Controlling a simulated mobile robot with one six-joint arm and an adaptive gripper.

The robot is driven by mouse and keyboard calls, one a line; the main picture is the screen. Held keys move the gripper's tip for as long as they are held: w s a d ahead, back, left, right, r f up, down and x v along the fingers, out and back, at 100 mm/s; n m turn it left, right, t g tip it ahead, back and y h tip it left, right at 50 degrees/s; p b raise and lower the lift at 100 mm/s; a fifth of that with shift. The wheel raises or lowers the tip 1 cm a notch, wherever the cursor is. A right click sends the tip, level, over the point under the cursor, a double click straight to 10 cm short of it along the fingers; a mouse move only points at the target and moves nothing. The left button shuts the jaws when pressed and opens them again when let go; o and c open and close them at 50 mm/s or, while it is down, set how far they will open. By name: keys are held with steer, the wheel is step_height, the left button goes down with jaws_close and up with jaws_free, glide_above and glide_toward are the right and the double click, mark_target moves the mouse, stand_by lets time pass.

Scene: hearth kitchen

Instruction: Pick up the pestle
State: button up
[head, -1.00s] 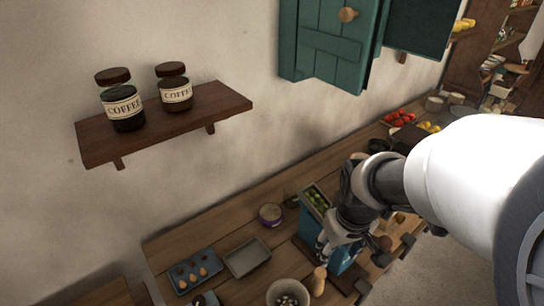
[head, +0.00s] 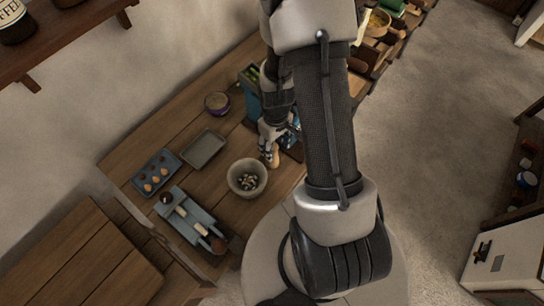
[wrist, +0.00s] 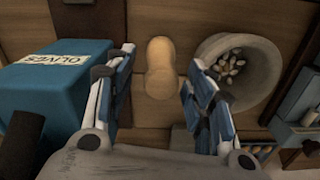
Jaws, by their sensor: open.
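The pestle (wrist: 160,68) is a light wooden, pear-shaped piece standing on the wooden counter. In the wrist view it lies between the two fingers of my open gripper (wrist: 160,80), with a gap on each side. In the head view the pestle (head: 273,156) shows just below my gripper (head: 268,142), its top partly hidden by the fingers. The stone mortar (head: 236,186) stands close by, holding pale and dark bits; it shows right of the right finger in the wrist view (wrist: 262,88).
A blue box labelled olives (wrist: 62,78) stands close to the left finger.

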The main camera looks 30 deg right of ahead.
steer(key=f, duration=0.2)
steer(key=f+b, duration=0.1)
steer(key=f, duration=0.2)
steer(key=f+b, duration=0.1)
steer(key=f, duration=0.2)
steer(key=shift+w+a, duration=0.2)
steer(key=shift+w, duration=0.15)
steer(key=shift+c, duration=0.5)
jaws_close()
